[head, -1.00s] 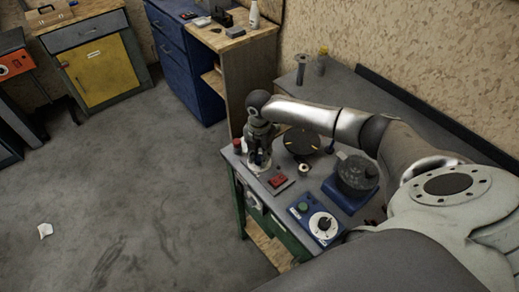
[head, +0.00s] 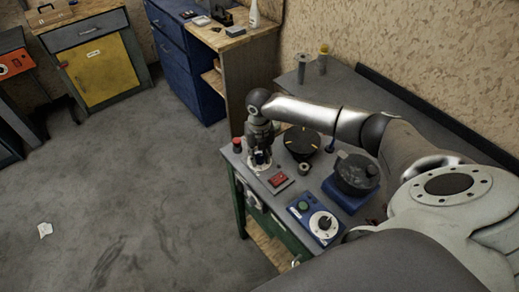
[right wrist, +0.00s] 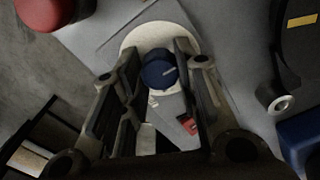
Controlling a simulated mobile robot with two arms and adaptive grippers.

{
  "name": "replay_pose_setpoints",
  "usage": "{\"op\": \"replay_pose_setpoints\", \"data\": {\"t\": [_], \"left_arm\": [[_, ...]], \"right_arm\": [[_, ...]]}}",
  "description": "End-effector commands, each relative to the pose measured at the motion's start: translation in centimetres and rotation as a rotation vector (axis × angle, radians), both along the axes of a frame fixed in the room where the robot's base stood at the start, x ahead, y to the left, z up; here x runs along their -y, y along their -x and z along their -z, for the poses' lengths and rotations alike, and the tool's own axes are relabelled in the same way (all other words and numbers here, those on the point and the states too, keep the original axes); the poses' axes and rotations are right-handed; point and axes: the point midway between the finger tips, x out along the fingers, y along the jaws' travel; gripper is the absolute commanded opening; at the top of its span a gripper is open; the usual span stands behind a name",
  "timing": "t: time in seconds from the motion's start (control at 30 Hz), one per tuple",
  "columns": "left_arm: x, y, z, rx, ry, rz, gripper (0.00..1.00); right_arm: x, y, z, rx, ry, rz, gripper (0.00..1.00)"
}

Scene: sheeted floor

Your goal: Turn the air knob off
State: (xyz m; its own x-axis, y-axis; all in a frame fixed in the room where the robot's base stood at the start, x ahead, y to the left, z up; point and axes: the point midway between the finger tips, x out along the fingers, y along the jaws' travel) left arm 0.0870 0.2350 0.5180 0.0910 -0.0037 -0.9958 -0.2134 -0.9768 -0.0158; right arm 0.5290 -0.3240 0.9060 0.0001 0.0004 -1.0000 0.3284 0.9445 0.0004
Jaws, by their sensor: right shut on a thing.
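A blue knob (right wrist: 158,70) sits on a round white dial plate (right wrist: 185,22) in the right wrist view, between the two fingers of my right gripper (right wrist: 160,95). In the head view the blue knob (head: 259,157) shows small below my right gripper (head: 261,148), at the bench's far left corner. My right gripper points down and is shut on the knob. The fingers hide the knob's sides, and I cannot read its setting. My left gripper is not in view.
The bench top (head: 318,95) also holds a red button (head: 237,145), a red switch (head: 278,180), a black disc (head: 301,142), a blue-based device with a dark round top (head: 356,175) and a blue panel with a white dial (head: 323,225). Open floor (head: 130,190) lies left.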

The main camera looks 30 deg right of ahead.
Motion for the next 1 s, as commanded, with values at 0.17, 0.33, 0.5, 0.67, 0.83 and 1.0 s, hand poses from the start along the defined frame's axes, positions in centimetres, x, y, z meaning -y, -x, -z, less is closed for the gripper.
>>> {"op": "replay_pose_setpoints", "data": {"t": [0.17,0.33,0.5,0.67,0.83,1.0], "left_arm": [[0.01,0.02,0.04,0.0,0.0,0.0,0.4],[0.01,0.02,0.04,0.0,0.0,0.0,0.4],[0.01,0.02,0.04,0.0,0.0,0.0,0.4],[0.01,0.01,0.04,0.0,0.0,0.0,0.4],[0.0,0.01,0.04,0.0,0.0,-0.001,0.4],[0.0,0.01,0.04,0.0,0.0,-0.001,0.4]], "right_arm": [[-0.06,0.0,-0.02,0.0,-0.001,-0.031,0.05],[-0.07,0.01,-0.02,0.0,-0.001,-0.038,0.05],[-0.06,0.01,-0.02,-0.001,-0.001,-0.038,0.05],[-0.06,0.01,-0.02,-0.001,-0.001,-0.037,0.38],[-0.03,0.01,-0.01,0.0,0.0,-0.036,0.51],[-0.02,0.02,0.0,0.0,0.0,-0.036,0.51]]}}
